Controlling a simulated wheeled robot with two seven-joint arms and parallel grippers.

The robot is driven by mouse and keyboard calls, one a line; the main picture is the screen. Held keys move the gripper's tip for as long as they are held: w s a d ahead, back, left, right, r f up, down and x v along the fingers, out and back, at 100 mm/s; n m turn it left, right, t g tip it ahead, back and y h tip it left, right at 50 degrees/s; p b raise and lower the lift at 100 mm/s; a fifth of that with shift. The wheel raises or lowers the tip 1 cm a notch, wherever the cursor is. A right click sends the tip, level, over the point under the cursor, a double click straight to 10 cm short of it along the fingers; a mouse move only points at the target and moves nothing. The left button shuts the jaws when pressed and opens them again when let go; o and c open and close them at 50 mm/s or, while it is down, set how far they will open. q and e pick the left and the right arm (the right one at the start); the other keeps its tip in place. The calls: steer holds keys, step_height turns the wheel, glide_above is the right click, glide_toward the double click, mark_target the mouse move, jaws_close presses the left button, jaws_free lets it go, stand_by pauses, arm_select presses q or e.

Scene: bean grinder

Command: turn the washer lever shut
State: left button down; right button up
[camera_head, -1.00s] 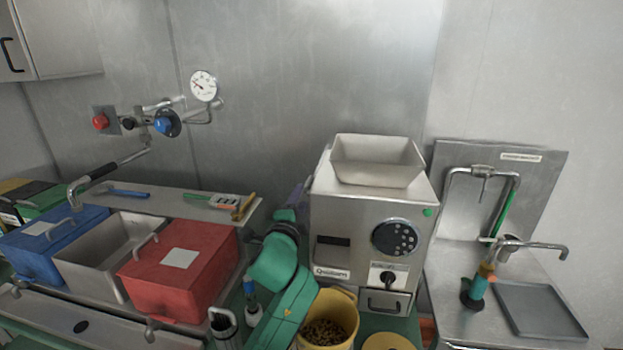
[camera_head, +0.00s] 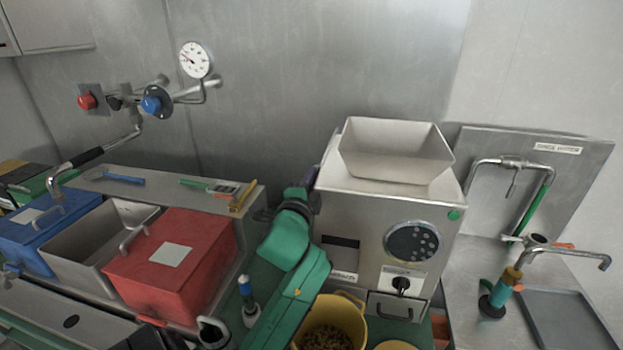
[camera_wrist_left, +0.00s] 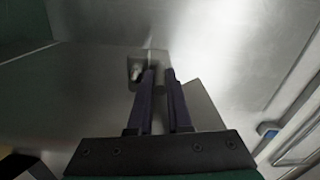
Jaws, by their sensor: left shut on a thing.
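The boxy metal machine with a hopper (camera_head: 350,200) stands in the middle of the head view. My left gripper (camera_head: 309,182) reaches up to its left side, and its dark purple fingers partly show there. In the left wrist view, the gripper (camera_wrist_left: 160,74) has its fingertips close together at the end of a grey metal wall. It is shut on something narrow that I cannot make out. A small pale knob in a recess (camera_wrist_left: 135,70) shows just left of the fingertips. I cannot tell which part is the washer lever. My right gripper is not in view.
A red-lidded bin (camera_head: 170,275) and a blue-lidded bin (camera_head: 45,235) stand left. A yellow bucket of beans (camera_head: 350,305) is below the machine. A rinse tap with a green handle (camera_head: 538,210) and a grey tray (camera_head: 570,325) are at right. Blue and red valve knobs are on the wall.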

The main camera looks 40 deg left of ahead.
arm_select(q)
steer(key=shift+r, duration=0.15)
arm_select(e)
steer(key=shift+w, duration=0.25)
arm_select(q)
steer(key=shift+r, duration=0.15)
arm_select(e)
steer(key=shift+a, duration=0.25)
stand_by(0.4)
arm_select(q)
steer(key=shift+r+h+p, duration=0.15)
steer(key=shift+h+p, duration=0.15)
steer(key=shift+p, duration=0.15)
steer(key=m+h+p, duration=0.1)
steer(key=a+m+t+h, duration=0.1)
steer(key=m+h+p, duration=0.1)
steer(key=shift+s+a+t+h+p, duration=0.2)
steer(key=shift+s+t+h+p, duration=0.1)
steer(key=shift+t+h, duration=0.1)
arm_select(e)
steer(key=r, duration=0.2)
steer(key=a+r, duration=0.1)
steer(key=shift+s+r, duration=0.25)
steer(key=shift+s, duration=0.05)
